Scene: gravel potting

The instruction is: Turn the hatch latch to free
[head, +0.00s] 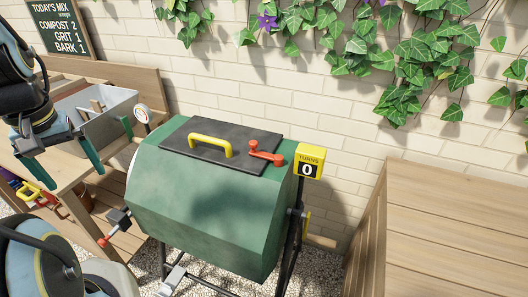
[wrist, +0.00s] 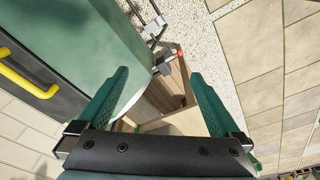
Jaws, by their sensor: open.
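The hatch latch (head: 265,154) is a red lever on the right end of the dark hatch (head: 185,138), on top of the green drum (head: 208,205). A yellow handle (head: 211,144) stands at the middle of the hatch. My gripper (head: 108,150) is left of the drum, apart from the latch, with its green fingers spread and nothing between them. In the wrist view my gripper (wrist: 165,90) points down past the drum (wrist: 75,35); the hatch's yellow handle (wrist: 28,82) shows at the left edge. The latch is not visible in the wrist view.
A grey bin (head: 104,108) stands on the wooden bench at left, under a chalkboard (head: 62,25). A yellow turns counter (head: 309,162) reading 0 is at the drum's right end. A wooden structure (head: 455,225) stands at right. Ivy (head: 390,50) hangs on the brick wall.

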